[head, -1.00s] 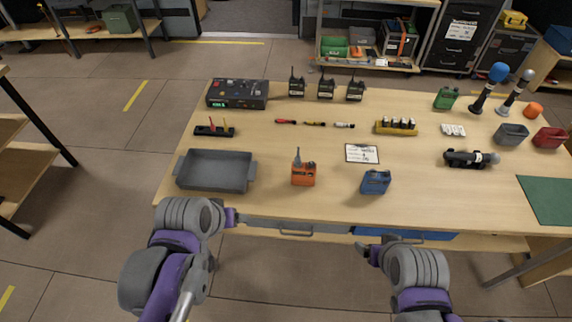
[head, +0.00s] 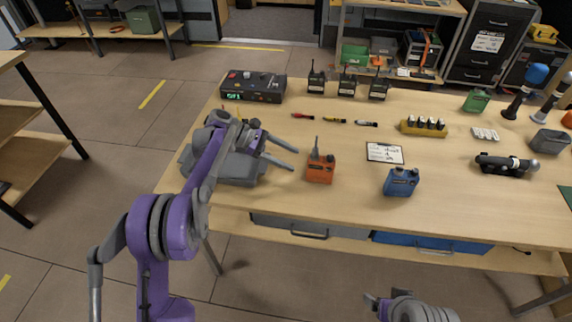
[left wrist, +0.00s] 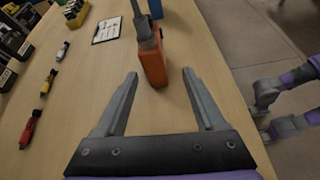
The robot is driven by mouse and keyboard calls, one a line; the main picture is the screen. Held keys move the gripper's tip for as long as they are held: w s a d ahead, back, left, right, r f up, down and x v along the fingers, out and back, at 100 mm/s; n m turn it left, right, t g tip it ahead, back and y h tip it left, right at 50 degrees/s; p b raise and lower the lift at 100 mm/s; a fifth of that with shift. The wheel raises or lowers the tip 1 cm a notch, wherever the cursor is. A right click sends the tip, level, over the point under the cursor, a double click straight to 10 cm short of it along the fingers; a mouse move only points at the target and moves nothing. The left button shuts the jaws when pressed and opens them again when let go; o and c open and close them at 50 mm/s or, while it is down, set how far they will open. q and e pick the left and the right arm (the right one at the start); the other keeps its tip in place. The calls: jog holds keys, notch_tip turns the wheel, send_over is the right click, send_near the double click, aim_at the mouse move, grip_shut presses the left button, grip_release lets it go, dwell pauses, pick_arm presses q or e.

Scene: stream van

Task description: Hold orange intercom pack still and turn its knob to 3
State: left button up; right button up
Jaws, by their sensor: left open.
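The orange intercom pack (head: 321,172) stands upright near the front middle of the table, with a dark grey antenna-like stalk on its top. In the left wrist view the orange pack (left wrist: 153,66) is just beyond the fingertips, between their lines. My left gripper (head: 297,158) is open and empty, to the left of the pack and apart from it; its two fingers (left wrist: 160,76) also show in the left wrist view. The knob's setting is too small to read. My right gripper (head: 372,302) is in front of the table, low, and only partly in view.
A blue pack (head: 401,182) stands right of the orange one, with a clipboard (head: 384,153) behind. My left arm covers much of a grey tray (head: 240,176). The wood around the orange pack is clear.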

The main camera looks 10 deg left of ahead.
aim_at(315, 170)
pick_arm(q)
jog(key=f, duration=0.1)
jog(key=w+f+n+h, duration=0.1)
jog(key=shift+w+a+f+b, duration=0.3)
jog(key=shift+a+b, duration=0.05)
jog(key=b+x, duration=0.1)
jog(key=x, duration=0.6)
jog(key=shift+s+d+f, duration=0.1)
jog(key=shift+d+f, duration=0.05)
jog(key=shift+d, duration=0.2)
jog(key=shift+b+x, duration=0.55)
jog(key=shift+x, duration=0.55)
